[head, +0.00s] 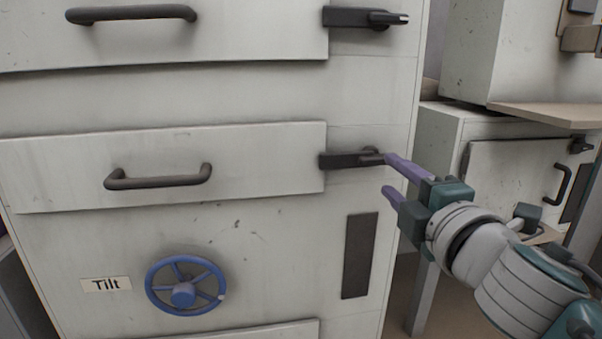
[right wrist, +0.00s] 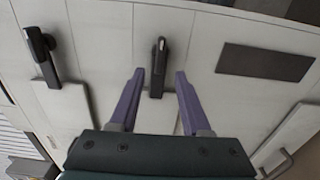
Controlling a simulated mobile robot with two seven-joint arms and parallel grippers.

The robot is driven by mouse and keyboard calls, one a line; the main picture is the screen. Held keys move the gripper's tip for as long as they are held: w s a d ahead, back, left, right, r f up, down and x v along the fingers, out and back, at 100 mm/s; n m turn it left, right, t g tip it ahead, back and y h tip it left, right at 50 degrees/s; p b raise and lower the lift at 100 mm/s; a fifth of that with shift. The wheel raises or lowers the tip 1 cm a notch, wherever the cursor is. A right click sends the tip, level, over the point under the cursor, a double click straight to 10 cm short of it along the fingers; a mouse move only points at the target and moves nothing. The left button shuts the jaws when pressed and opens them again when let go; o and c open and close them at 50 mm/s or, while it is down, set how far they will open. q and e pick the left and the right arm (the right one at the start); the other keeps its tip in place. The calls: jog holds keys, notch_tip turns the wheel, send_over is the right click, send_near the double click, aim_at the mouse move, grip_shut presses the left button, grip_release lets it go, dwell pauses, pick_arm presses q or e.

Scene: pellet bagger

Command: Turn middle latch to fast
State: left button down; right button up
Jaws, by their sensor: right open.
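The middle latch (head: 345,160) is a dark handle at the right edge of the middle door panel (head: 60,170). It lies roughly level, its left end over the panel's edge. My right gripper (head: 388,174) is open at the latch's right end. Its upper purple finger overlaps that end in the head view; the lower finger is below it. In the right wrist view the latch (right wrist: 158,68) shows between the two spread fingers (right wrist: 159,72), and I cannot tell whether either touches it. My left gripper is not in view.
An upper latch (head: 365,18) sits above on the same cabinet. A bar handle (head: 158,177) is on the middle panel. Another cabinet (head: 515,165) with a wooden shelf (head: 550,114) stands right.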

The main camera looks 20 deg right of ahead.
jog(key=shift+v, duration=1.65)
